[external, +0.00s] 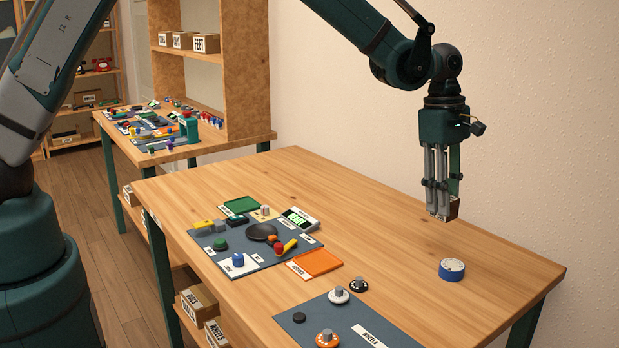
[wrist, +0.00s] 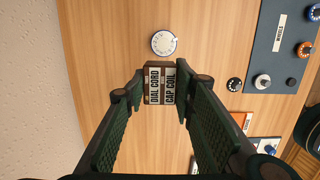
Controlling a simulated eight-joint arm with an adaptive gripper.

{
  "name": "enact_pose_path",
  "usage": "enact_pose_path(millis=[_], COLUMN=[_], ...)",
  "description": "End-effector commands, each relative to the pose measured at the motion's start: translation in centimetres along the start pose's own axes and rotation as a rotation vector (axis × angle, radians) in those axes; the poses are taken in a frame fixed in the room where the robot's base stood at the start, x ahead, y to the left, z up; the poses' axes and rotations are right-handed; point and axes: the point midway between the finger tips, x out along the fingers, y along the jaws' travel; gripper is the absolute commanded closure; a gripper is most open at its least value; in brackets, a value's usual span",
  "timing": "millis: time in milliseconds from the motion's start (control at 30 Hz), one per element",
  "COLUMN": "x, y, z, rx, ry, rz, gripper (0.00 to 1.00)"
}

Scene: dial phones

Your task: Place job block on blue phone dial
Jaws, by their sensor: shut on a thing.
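My gripper (external: 440,213) is shut on the job block, high above the right part of the table. In the wrist view the fingertips of my gripper (wrist: 160,77) sit on either side of the block (wrist: 160,91), whose labels read "DIAL CORD" and "CAP COIL". In the external view a brown side of the block (external: 454,209) shows, partly hidden by the fingers. The blue phone dial (external: 452,269) lies flat on the bare table, white on top with a blue rim. In the wrist view the dial (wrist: 164,43) is just beyond the block, apart from it.
A second mat (external: 262,258) with several small parts, a green tray and an orange tray (external: 317,262) lies further left. The table around the blue dial is clear.

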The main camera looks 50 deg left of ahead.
Motion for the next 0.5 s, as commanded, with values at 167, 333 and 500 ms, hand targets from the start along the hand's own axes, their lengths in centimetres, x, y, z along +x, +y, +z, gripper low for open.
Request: enact_pose_path(millis=[167, 333, 500], x=[0.3, 0.5, 0.5], y=[-0.6, -0.8, -0.8], z=[3.6, 4.9, 5.2], rx=[0.003, 0.003, 0.002], ry=[-0.002, -0.002, -0.003], rz=[-0.001, -0.001, -0.001], gripper=[0.86, 0.86, 0.86])
